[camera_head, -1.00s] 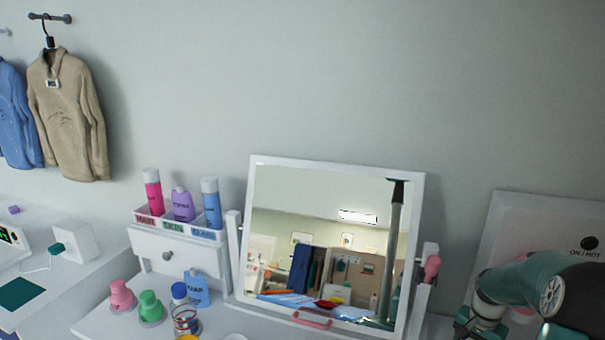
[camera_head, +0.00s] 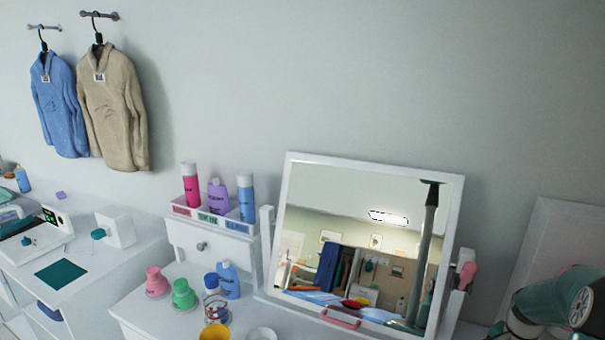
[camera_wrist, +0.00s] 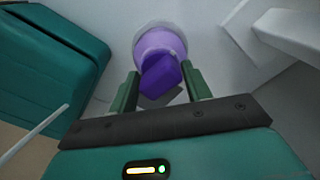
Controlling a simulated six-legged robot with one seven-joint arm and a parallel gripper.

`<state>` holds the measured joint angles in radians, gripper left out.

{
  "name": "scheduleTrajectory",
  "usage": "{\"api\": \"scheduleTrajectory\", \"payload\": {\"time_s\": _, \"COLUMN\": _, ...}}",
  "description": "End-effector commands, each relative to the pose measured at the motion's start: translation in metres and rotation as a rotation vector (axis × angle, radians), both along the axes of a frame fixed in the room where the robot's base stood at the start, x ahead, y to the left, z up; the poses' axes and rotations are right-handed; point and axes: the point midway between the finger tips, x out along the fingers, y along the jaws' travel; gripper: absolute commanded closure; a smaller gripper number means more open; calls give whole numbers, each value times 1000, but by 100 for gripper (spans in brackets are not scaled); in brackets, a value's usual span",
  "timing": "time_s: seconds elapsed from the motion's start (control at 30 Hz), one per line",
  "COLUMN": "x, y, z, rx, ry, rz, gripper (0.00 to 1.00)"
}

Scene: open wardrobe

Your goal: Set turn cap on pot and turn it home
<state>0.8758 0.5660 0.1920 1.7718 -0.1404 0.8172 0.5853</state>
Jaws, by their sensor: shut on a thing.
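In the wrist view my gripper (camera_wrist: 159,70) is shut on the dark purple knob of a purple turn cap (camera_wrist: 160,45). The knob lies between the two green fingers; a lighter purple round part with a pale rim shows beyond it. Whether a pot is under the cap cannot be told. My gripper is outside the head view. On the white table there, a pink cap-like piece (camera_head: 156,282) and a green one (camera_head: 183,295) stand side by side. A yellow round vessel (camera_head: 213,333) and a white one (camera_head: 261,334) are cut off by the bottom edge.
A white panel (camera_head: 548,235) leans at the right.

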Motion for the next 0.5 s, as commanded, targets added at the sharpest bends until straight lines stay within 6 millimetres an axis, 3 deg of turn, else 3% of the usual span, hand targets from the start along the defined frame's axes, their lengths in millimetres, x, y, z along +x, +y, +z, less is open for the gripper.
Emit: {"api": "scheduleTrajectory", "payload": {"time_s": 0.5, "x": 1, "y": 1, "z": 0, "rx": -2, "ry": -1, "rz": -833, "gripper": 77}}
